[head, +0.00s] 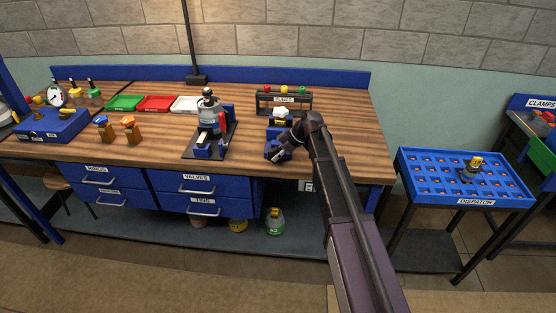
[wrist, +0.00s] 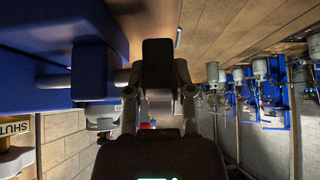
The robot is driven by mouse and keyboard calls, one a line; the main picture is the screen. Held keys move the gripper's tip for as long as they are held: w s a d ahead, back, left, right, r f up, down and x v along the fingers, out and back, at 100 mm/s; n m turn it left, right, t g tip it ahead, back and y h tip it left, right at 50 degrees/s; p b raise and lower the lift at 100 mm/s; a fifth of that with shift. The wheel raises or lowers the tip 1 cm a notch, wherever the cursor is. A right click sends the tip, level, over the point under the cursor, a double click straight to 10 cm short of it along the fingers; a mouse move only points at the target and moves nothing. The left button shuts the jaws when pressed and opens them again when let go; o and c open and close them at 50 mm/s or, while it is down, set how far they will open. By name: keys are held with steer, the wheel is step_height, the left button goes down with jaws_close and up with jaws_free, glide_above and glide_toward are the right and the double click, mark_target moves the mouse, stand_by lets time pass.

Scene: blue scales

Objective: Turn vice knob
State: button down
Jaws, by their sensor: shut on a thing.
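The blue vice (head: 275,143) stands at the front edge of the wooden bench, in front of the small rack. In the wrist view its blue body (wrist: 50,28) fills the upper left, with grey rods (wrist: 122,77) running toward my fingers. My gripper (head: 284,154) is at the front right side of the vice, with my arm reaching in from the lower right. In the wrist view my gripper (wrist: 158,62) is shut at the end of the vice's screw, on the vice knob. The knob itself is hidden behind the dark fingers.
A rack with coloured knobs (head: 284,101) stands behind the vice. A black-based device (head: 209,137) stands left of it. Blue drawers (head: 205,184) hang below the bench. A blue dispatch tray table (head: 437,180) is at the right. The bench's right part is clear.

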steer(key=y+b, duration=0.3)
steer(key=shift+s+d+f, duration=0.1)
steer(key=shift+f, duration=0.25)
steer(key=shift+r+y+b, duration=0.15)
steer(key=shift+y+b, duration=0.55)
steer(key=shift+b, duration=0.15)
steer(key=shift+r, duration=0.1)
steer(key=c, duration=0.8)
jaws_free()
steer(key=shift+o, duration=0.2)
